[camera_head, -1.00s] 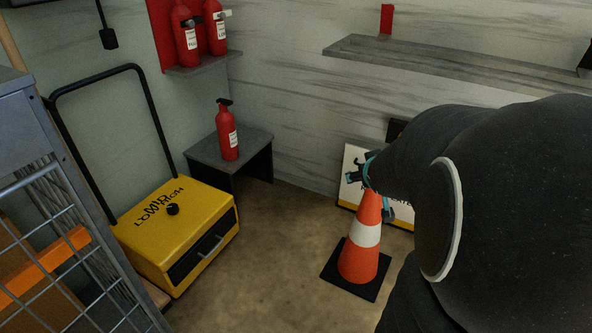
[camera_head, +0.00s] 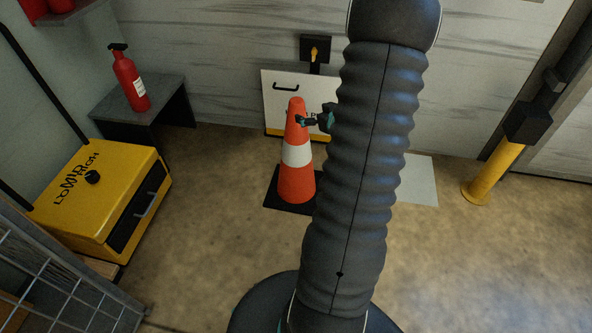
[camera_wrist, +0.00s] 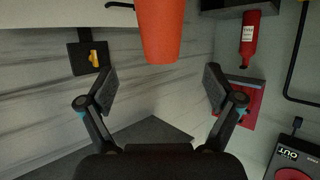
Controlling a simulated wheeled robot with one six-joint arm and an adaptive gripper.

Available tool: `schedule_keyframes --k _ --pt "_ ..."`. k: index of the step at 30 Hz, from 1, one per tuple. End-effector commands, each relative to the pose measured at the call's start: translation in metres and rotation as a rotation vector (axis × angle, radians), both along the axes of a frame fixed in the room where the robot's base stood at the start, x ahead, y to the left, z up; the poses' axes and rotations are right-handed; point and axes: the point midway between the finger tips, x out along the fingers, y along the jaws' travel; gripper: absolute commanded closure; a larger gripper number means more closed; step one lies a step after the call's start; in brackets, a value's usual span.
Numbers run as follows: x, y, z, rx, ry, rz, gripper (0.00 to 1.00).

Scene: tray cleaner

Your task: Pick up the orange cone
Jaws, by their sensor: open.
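The orange cone (camera_head: 297,180) with a white band stands upright on its black square base on the floor. My gripper (camera_head: 306,119) is at the upper part of the cone, on its right side in the head view; my arm hides most of it. In the wrist view, which looks upside down, the cone (camera_wrist: 159,30) comes in from the top edge, its narrow end near the fingertips. My gripper (camera_wrist: 161,75) is open, with one finger on each side of the cone's tip and clear gaps between.
A white and yellow box (camera_head: 280,93) stands behind the cone by the wall. A yellow machine (camera_head: 85,190) and a red fire extinguisher (camera_head: 131,82) on a grey stand (camera_head: 165,95) are at left. A yellow post (camera_head: 489,172) is at right. Floor left of the cone is clear.

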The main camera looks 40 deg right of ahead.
Motion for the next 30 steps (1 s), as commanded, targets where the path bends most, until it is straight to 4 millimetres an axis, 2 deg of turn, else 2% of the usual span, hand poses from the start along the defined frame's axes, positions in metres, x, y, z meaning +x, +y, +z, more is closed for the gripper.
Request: schedule_keyframes --k 4,14,21,25,30 --pt "0.024 -0.002 -0.010 -0.001 0.000 0.001 0.09" --pt "0.046 -0.004 -0.019 0.000 0.001 -0.001 0.09" --pt "0.077 -0.006 -0.031 -0.001 0.001 0.000 0.09" --pt "0.086 -0.007 -0.034 -0.001 0.001 -0.002 0.09" --pt "0.088 -0.008 -0.035 -0.001 0.000 -0.003 0.09"
